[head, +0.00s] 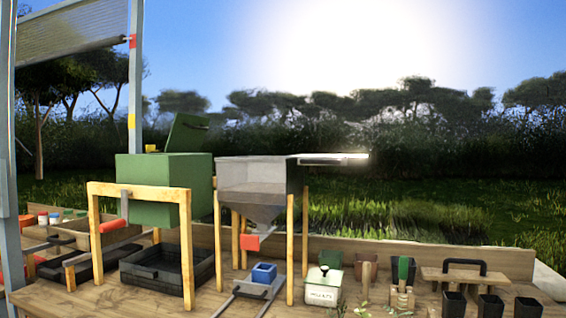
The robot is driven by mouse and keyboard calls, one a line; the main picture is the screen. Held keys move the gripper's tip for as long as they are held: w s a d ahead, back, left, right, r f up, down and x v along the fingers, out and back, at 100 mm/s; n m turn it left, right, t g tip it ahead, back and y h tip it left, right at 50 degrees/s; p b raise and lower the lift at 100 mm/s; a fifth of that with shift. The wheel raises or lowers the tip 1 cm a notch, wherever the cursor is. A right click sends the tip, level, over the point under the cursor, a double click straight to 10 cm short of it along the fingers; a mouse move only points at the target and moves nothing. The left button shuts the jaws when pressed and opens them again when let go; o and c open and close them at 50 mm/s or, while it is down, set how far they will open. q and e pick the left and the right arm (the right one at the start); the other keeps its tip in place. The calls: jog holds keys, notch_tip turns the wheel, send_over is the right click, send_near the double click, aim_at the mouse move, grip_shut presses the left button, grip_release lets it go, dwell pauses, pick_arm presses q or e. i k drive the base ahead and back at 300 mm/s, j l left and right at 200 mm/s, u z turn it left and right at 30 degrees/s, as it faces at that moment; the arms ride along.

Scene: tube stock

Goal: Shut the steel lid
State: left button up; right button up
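A grey steel hopper (250,178) stands on wooden legs in the middle of the head view, with a funnel below it. A thin, pale steel lid (335,156) lies almost level at its top and sticks out past the hopper's right side, over open space. It shows nearly edge-on, with a bar like a handle under it. I cannot tell how much of the hopper's mouth is uncovered. Neither of my grippers shows in the head view.
A green box (165,190) with its green lid (187,133) tilted up stands left of the hopper. A wooden frame (140,188), black trays (168,268), a blue block (263,272), a white labelled tin (322,287) and several dark pots (490,305) crowd the bench.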

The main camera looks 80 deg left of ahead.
aim_at(303, 160)
jog(key=u, duration=2.3)
jog(key=k+l+u, duration=0.25)
jog(key=k, duration=0.05)
